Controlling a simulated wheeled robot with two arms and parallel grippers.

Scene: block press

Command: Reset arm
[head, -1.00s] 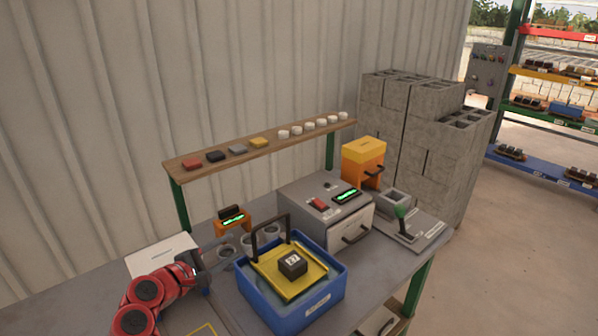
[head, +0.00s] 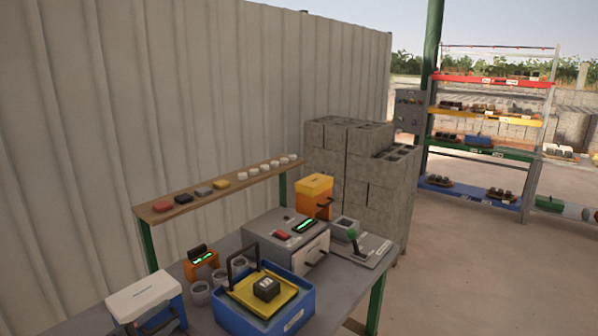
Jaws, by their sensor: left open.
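My left gripper (head: 148,320) shows only in part at the bottom left edge of the head view, as dark grey fingers. It is open, with nothing seen between the fingers. It appears in front of a white-topped blue box (head: 145,293); I cannot tell whether it touches it. The red arm behind it is out of the picture. My right gripper is not in view.
On the grey bench, a blue bin (head: 296,316) holds a yellow tray (head: 248,297) with a dark block (head: 266,288). A grey machine (head: 300,250) and an orange dispenser (head: 314,195) stand behind. Concrete blocks (head: 350,180) and racks (head: 480,150) stand right; floor there is clear.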

